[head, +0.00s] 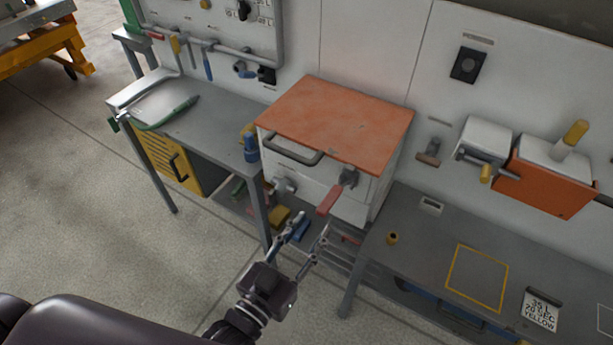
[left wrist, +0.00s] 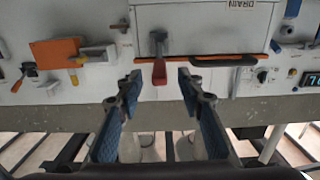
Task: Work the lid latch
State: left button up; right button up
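The mould box (head: 342,197) is white with a closed-looking orange lid (head: 338,115) and a dark bar handle (head: 291,150) on the lid's front. The lid latch (head: 331,198) has a red grip on a dark pivot at the box's front right, slanting down and outward. My left gripper (head: 312,230) is open and empty, just below and in front of the red grip. In the left wrist view the latch's red grip (left wrist: 159,72) shows between the two spread fingertips (left wrist: 160,80), beyond them; no contact is visible. My right gripper is in neither view.
A grey table (head: 215,130) with a yellow cabinet (head: 168,162) stands to the left. An orange wall unit (head: 545,185) juts out at the right. Open floor lies at the left front.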

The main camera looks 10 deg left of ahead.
aim_at(333, 194)
pick_arm(q)
jog(key=shift+w+r, duration=0.1)
jog(key=shift+r, duration=0.7)
jog(key=shift+w+d+r, duration=0.1)
jog(key=shift+w+r, duration=0.05)
jog(key=shift+w, duration=0.1)
jog(key=p+x, duration=0.2)
jog(key=x, duration=0.4)
jog(key=shift+w+d, duration=0.2)
jog(key=shift+w, duration=0.25)
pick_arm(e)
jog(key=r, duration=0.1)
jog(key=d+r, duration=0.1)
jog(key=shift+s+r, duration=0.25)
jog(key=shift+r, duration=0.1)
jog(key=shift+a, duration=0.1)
pick_arm(q)
jog(key=c, duration=0.9)
grip_shut()
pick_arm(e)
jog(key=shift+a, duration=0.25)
